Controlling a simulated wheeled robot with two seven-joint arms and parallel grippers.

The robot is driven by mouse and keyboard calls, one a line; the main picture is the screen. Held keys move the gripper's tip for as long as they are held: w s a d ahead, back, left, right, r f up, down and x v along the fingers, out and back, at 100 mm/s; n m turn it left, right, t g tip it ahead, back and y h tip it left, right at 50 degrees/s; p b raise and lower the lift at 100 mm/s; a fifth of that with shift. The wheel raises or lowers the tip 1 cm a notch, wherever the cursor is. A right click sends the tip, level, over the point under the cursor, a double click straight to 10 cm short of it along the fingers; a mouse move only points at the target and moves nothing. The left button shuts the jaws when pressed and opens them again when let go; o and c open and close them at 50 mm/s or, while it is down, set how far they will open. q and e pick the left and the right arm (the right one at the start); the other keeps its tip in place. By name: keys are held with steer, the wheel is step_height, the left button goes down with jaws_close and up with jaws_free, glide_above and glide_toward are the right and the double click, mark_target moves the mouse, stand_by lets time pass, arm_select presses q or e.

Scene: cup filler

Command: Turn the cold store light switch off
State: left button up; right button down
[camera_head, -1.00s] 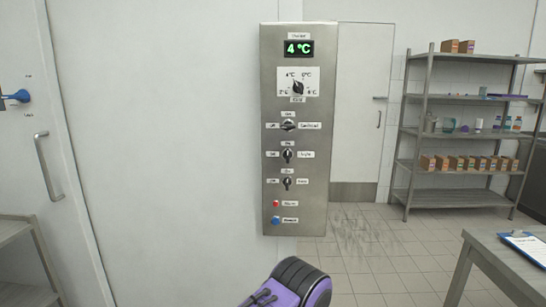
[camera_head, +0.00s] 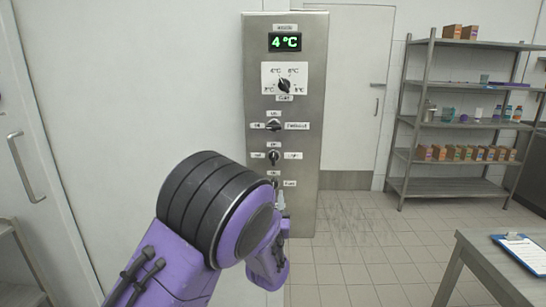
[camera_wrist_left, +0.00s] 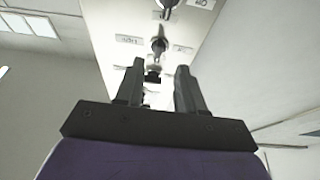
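The lowest switch is largely hidden by my left arm. In the left wrist view my left gripper (camera_wrist_left: 160,66) is open, fingers pointing at the panel. A dark knob (camera_wrist_left: 152,76) shows between the fingers; contact cannot be told. Another switch (camera_wrist_left: 159,45) shows just beyond the fingertips.
A white door (camera_head: 345,90) stands behind the panel. A metal shelf (camera_head: 450,187) with boxes and bottles is at the right. A table (camera_head: 480,262) with a clipboard (camera_head: 522,250) is at the lower right. The tiled floor between is clear.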

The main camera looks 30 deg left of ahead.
mark_target(274, 159)
arm_select(q)
steer(key=shift+y, duration=0.3)
steer(key=w+a+r+p, duration=0.1)
steer(key=w+r, duration=0.1)
steer(key=w+a+r+p, duration=0.1)
steer(key=w+a+r, duration=0.1)
steer(key=w, duration=0.1)
steer(key=w+a+r+p, duration=0.2)
steer(key=shift+w+r, duration=0.35)
steer(key=shift+w+a+r+t, duration=0.1)
steer(key=shift+w+a+t, duration=0.05)
steer(key=shift+w+t, duration=0.2)
steer(key=shift+w, duration=0.1)
jaws_close()
